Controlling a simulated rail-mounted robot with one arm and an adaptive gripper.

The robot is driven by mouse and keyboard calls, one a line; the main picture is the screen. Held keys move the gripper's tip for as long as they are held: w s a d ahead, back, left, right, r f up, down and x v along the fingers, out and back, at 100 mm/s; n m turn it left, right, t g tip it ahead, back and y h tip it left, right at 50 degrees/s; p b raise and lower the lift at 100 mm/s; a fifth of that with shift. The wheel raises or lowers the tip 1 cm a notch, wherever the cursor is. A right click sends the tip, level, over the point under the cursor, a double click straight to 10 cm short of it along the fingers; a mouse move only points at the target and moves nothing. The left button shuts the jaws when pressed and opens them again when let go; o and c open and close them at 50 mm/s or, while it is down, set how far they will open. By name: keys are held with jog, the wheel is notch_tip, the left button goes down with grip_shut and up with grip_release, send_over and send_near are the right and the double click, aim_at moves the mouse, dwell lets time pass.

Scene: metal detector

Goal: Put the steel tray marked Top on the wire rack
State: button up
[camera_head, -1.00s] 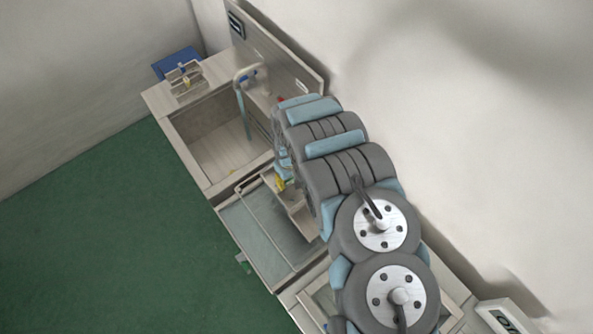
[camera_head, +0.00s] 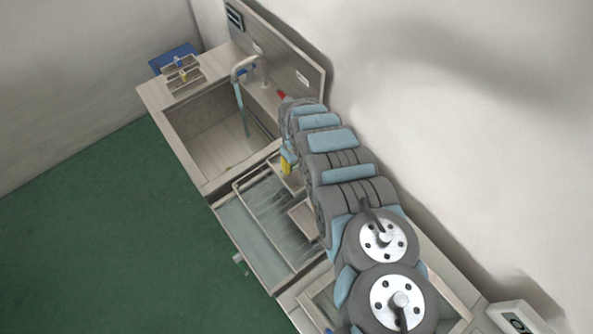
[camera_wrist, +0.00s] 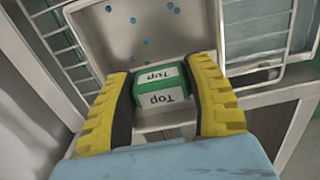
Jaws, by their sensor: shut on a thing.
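My gripper (camera_wrist: 165,105) is shut on the green block (camera_wrist: 160,92) of the steel tray (camera_wrist: 112,38). The block carries two white labels reading "Top", upside down in the wrist view. The tray is a shallow metal pan with blue dots inside. In the head view, my gripper (camera_head: 287,163) and part of the tray (camera_head: 293,181) show over the far end of the wire rack (camera_head: 262,215); my arm hides the rest. Rack wires (camera_wrist: 65,47) show on both sides of the tray in the wrist view. I cannot tell whether tray and rack touch.
The rack lies over a water-filled basin (camera_head: 235,222). An empty sink (camera_head: 208,130) with a tap (camera_head: 240,72) lies beyond. A small metal holder (camera_head: 183,76) stands at the far corner. A back panel (camera_head: 285,55) and wall border the right side.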

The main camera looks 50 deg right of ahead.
aim_at(297, 167)
jog(key=shift+w+d+f+b, duration=0.2)
jog(key=shift+d+f+b, duration=0.2)
jog(key=shift+b, duration=0.3)
jog(key=shift+w+d+f+b, duration=0.15)
jog(key=shift+d+f+b, duration=0.1)
jog(key=shift+f+b, duration=0.35)
jog(key=shift+w+d+f+b, duration=0.2)
jog(key=shift+d+f+b, duration=0.1)
jog(key=shift+b, duration=0.45)
jog(key=shift+f+b, duration=1.4)
jog(key=shift+f, duration=0.05)
jog(key=shift+f, duration=0.15)
jog(key=o, duration=1.2)
